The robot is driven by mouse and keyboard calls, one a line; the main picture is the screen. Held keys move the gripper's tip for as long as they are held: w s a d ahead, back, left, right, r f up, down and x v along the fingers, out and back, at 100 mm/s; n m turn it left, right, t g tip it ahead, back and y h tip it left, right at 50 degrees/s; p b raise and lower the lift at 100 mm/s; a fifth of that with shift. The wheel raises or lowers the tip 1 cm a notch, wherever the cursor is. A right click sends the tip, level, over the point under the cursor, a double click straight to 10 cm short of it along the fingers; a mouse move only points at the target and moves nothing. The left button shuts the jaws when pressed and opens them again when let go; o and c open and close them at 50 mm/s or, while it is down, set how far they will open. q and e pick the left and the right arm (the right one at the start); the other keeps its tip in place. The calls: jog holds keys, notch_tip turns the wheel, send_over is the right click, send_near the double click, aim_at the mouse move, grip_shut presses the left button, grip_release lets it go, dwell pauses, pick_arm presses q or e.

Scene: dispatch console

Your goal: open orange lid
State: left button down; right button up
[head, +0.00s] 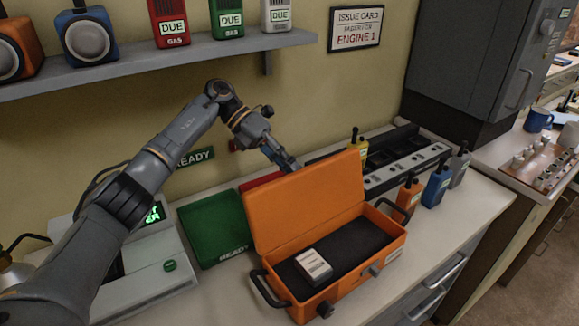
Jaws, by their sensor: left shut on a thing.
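The orange case (365,275) stands on the white counter with its orange lid (305,205) raised, leaning back toward the wall. A dark lining and a small white-and-grey device (313,264) show inside. My left gripper (289,164) is at the upper edge of the lid, reaching it from behind. It is shut on the lid, and its fingertips are partly hidden there. My right gripper is not in view.
Radios (436,185) and a charger rack (405,168) stand to the right. A shelf (150,62) with gas meters hangs above.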

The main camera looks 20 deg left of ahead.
pick_arm(q)
jog(key=shift+s+f, duration=0.15)
jog(key=shift+f, duration=0.3)
jog(key=c, duration=1.4)
grip_release()
jog(key=shift+r, duration=0.25)
jog(key=v, duration=0.7)
jog(key=shift+a, duration=0.1)
